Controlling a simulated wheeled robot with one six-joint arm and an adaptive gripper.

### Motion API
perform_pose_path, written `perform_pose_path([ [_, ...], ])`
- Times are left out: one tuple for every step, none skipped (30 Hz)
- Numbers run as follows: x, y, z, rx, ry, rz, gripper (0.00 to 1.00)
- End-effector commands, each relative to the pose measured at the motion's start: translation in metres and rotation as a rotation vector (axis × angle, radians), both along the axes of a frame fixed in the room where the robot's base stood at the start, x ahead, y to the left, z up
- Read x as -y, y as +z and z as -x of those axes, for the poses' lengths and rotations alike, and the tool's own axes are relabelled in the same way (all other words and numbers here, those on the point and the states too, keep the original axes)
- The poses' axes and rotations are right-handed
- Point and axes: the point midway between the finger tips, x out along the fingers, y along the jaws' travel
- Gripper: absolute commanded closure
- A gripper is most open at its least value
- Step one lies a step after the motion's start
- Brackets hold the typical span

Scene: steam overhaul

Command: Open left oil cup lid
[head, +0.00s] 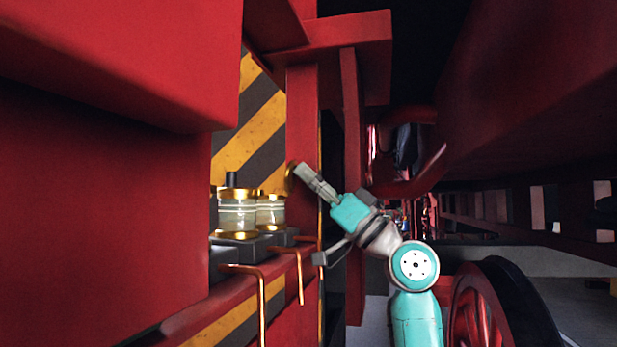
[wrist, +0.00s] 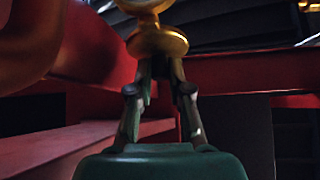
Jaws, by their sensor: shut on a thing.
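Two glass oil cups with brass bands stand on dark blocks on the red ledge in the head view: a left one (head: 237,214) and a right one (head: 270,211), side by side. My gripper (head: 300,170) is up and to the right of them. It is shut on a round brass lid (head: 290,179), which is seen nearly edge-on and apart from the cups in the head view. In the wrist view the brass lid (wrist: 158,42) sits at the tips of my gripper (wrist: 160,64). I cannot tell which cup the lid belongs to.
Copper pipes (head: 262,300) hang down in front of the ledge. A red post (head: 352,150) stands behind my arm. A large red panel (head: 100,210) fills the left, and a red wheel (head: 482,312) is at lower right.

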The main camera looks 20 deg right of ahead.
Motion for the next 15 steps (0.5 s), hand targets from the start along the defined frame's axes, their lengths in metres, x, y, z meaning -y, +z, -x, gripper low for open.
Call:
perform_pose_path([
  [0.0007, -0.0005, -0.0002, 0.001, -0.001, -0.002, 1.0],
  [0.0007, -0.0005, -0.0002, 0.001, -0.001, -0.003, 1.0],
  [0.0006, -0.0005, -0.0001, 0.002, -0.001, -0.003, 1.0],
  [0.0007, -0.0005, -0.0002, 0.002, -0.001, -0.003, 1.0],
  [0.0006, -0.0005, -0.0001, 0.002, -0.001, -0.003, 1.0],
  [0.0007, -0.0005, -0.0002, 0.002, -0.001, -0.004, 1.0],
  [0.0007, -0.0005, -0.0002, 0.001, -0.001, -0.003, 1.0],
  [0.0007, -0.0005, -0.0002, 0.001, -0.001, -0.003, 1.0],
  [0.0007, -0.0005, -0.0002, 0.001, -0.001, -0.003, 1.0],
  [0.0007, -0.0005, -0.0002, 0.001, -0.001, -0.003, 1.0],
  [0.0006, -0.0006, -0.0002, 0.001, -0.001, -0.003, 1.0],
  [0.0007, -0.0005, -0.0002, 0.001, -0.001, -0.003, 0.72],
  [0.0006, -0.0006, -0.0002, 0.001, -0.001, -0.003, 0.64],
  [0.0006, -0.0005, -0.0003, 0.001, -0.001, -0.003, 0.57],
  [0.0005, -0.0005, -0.0002, 0.001, -0.001, -0.003, 0.57],
])
